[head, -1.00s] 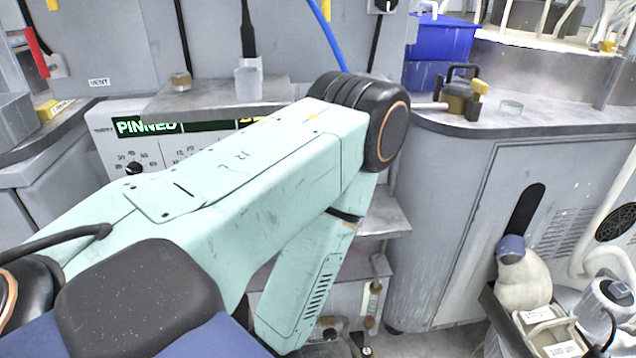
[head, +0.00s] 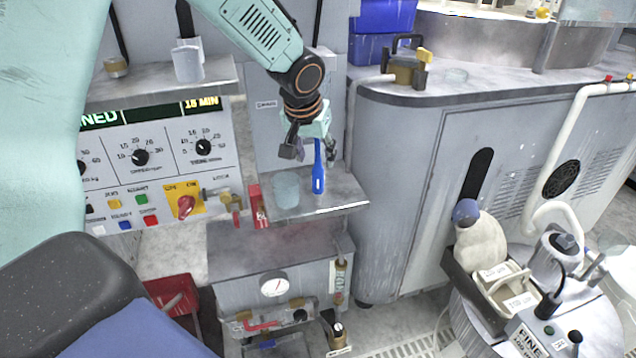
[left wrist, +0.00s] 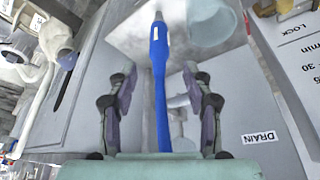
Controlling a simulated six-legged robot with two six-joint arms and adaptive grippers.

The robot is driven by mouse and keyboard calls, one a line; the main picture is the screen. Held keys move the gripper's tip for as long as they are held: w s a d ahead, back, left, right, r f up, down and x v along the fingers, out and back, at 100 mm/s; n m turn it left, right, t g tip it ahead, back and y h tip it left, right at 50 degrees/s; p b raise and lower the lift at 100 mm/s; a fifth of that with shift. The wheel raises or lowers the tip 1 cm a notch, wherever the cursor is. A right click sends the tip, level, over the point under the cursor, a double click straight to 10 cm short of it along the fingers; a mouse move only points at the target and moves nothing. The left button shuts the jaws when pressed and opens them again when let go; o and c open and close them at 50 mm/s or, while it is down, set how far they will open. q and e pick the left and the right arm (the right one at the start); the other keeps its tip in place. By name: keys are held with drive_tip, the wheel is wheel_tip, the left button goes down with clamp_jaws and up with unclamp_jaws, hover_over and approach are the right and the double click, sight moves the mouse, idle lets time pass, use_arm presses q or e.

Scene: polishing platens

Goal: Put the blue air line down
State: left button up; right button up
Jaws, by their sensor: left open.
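The blue air line (head: 318,172), with a thicker blue handle at its lower end, hangs roughly upright over the small grey shelf (head: 340,193). Its lower tip is at or just above the shelf; I cannot tell whether it touches. My left gripper (head: 308,152) is beside its upper part, pointing down. In the left wrist view the blue air line (left wrist: 160,50) runs between the two fingers of the left gripper (left wrist: 160,80), which stand apart with a gap on each side. The left gripper is open. My right gripper is not in view.
A translucent cup (head: 286,189) stands on the shelf left of the line, close to it. A red-labelled block (head: 258,206) is at the shelf's left end. The control panel (head: 150,170) is left, and a grey cabinet (head: 410,190) stands right.

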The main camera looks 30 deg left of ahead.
sight(317, 169)
use_arm(q)
drive_tip(key=x, duration=0.2)
drive_tip(key=b+x, duration=0.1)
drive_tip(key=x, duration=0.2)
drive_tip(key=shift+s+d+f+b, duration=0.1)
drive_tip(key=shift+s+f+b, duration=0.1)
drive_tip(key=shift+f+b, duration=0.25)
drive_tip(key=shift+w+f, duration=0.25)
drive_tip(key=shift+f, duration=0.3)
drive_tip(key=shift+r, duration=0.1)
drive_tip(key=shift+c, duration=0.4)
drive_tip(key=shift+c, duration=0.8)
clamp_jaws()
